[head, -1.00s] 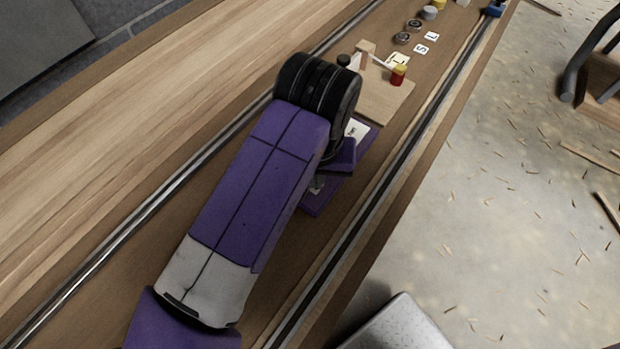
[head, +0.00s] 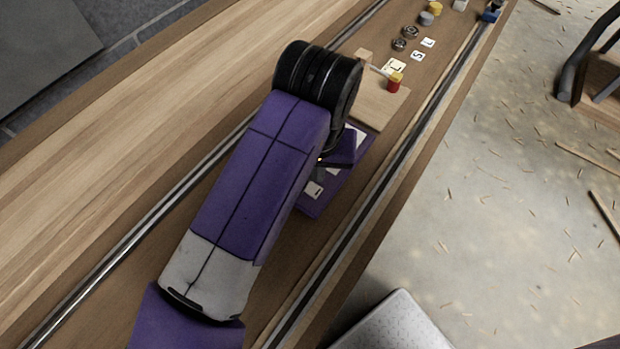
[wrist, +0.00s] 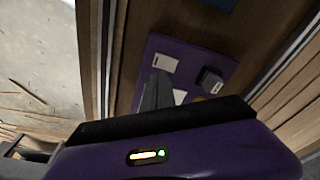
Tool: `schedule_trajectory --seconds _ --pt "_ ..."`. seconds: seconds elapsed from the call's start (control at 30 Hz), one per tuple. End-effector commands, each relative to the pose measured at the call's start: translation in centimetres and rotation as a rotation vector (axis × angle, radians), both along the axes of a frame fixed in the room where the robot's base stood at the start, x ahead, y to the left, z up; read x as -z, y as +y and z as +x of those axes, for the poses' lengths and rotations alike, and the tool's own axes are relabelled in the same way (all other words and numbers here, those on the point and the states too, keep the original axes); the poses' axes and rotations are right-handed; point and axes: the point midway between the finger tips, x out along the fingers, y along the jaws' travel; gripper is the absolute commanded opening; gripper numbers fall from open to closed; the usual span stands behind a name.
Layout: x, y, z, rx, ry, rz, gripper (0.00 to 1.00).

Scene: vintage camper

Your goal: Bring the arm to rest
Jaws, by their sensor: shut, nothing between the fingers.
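My arm reaches over the wooden bench in the head view, and its black wrist joint hides much of what lies beneath. My gripper (wrist: 157,92) shows in the wrist view as dark fingers that are shut and empty. It points down over a purple board (wrist: 205,58), which also shows in the head view (head: 312,209). On the board are a white card (wrist: 164,62), a second white piece partly behind the fingers, and a small dark block (wrist: 209,80). Whether the fingertips touch the board, I cannot tell.
Several letter cards, dark discs (head: 398,44) and small coloured pieces lie further up the bench. Metal rails (head: 392,172) run along both sides. Floor lies to the right.

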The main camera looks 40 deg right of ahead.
Motion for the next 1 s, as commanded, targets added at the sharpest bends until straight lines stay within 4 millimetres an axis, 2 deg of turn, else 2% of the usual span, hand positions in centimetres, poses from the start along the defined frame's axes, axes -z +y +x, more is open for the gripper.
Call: schedule_trajectory --seconds 0.03,0.23,0.83,0.93,1.0 --pt "-0.7 0.0 0.0 0.000 -0.001 -0.001 0.00" --pt "-1.9 0.0 0.0 0.001 0.000 0.000 0.00" --pt "-1.9 -0.1 0.0 0.006 -0.001 -0.001 0.00" --pt "-2.1 -1.1 0.8 0.024 -0.036 -0.041 0.00" --pt "-2.6 -2.3 2.1 0.044 -0.099 -0.089 0.00"
